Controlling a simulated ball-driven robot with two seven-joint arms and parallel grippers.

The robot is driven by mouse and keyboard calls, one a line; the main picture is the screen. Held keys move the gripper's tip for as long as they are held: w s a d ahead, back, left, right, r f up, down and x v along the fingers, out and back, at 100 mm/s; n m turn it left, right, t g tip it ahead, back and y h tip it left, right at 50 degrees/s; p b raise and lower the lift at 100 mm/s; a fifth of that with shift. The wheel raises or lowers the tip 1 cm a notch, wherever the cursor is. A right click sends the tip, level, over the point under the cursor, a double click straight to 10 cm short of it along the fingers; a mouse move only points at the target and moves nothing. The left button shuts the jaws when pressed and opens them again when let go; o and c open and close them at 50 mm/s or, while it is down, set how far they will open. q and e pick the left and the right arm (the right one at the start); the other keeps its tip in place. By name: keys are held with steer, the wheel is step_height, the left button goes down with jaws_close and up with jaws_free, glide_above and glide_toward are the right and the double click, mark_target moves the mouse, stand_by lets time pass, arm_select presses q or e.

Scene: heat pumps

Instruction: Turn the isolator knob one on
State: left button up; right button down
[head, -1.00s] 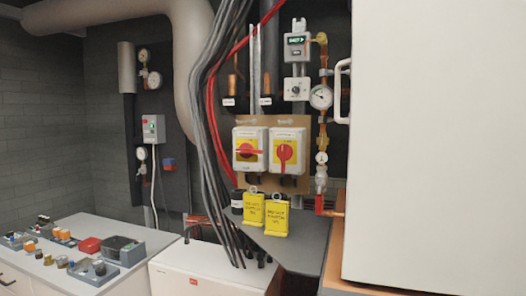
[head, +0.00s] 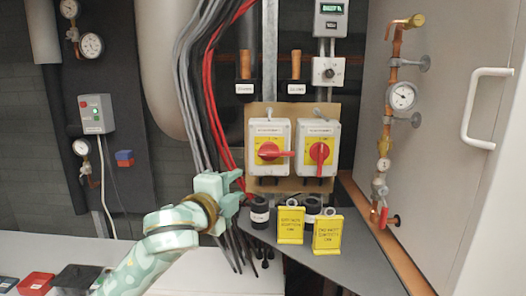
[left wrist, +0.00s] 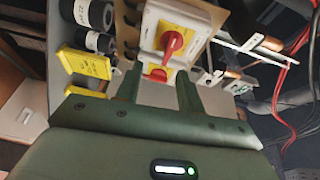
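Two white isolator boxes with yellow plates hang side by side on a brown board in the head view. The left isolator's red knob (head: 271,151) lies horizontal; the right isolator's red knob (head: 320,153) stands vertical. Their labels are too small to read, so I cannot tell which is number one. My left gripper (head: 238,189) is below and left of the left isolator, apart from it. In the left wrist view, its two dark fingers (left wrist: 156,82) are spread and empty, with a red knob (left wrist: 173,44) beyond them. My right gripper is not in view.
Yellow tags (head: 290,224) stand on a grey ledge (head: 262,232) below the isolators, beside black cylinders. Grey and red cables (head: 205,90) hang left of the isolators, close to my left gripper. A copper pipe with gauges (head: 402,96) and a white door handle (head: 482,108) are at right.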

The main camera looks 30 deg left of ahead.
arm_select(q)
step_height(320, 180, up, 2)
glide_toward(268, 155)
steer(key=shift+m, duration=0.3)
steer(key=w, duration=0.2)
steer(key=w+a, duration=0.1)
steer(key=w, duration=0.5)
steer(key=shift+w+a+f, duration=0.15)
steer(key=shift+w+a, duration=0.1)
jaws_close()
